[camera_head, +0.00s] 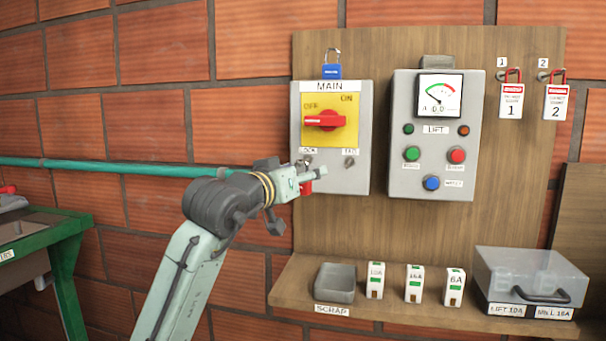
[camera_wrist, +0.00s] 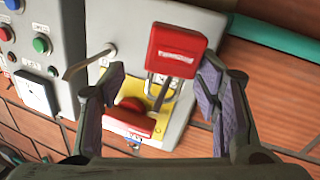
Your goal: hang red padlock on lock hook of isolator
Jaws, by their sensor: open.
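The red padlock (camera_wrist: 177,48) is in front of the isolator (camera_wrist: 188,85), with its shackle toward the red switch handle (camera_wrist: 130,120). A grey hook-like piece shows at the shackle, so the padlock appears to hang there; exact seating is unclear. In the head view, a bit of the padlock (camera_head: 306,187) shows below the isolator's left lock hook (camera_head: 307,158). My gripper (camera_wrist: 163,80) is open, its fingers apart on either side of the padlock's shackle end, with no clear contact. It also shows in the head view (camera_head: 312,178), partly covering the isolator's lower left corner.
A second hook (camera_head: 349,161) sticks out at the isolator's lower right. A blue padlock (camera_head: 332,72) is above the isolator. The lift control box (camera_head: 432,180) is to the right. A shelf (camera_head: 395,310) below holds a scrap tray (camera_head: 336,283), several breakers and a clear box (camera_head: 530,275).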

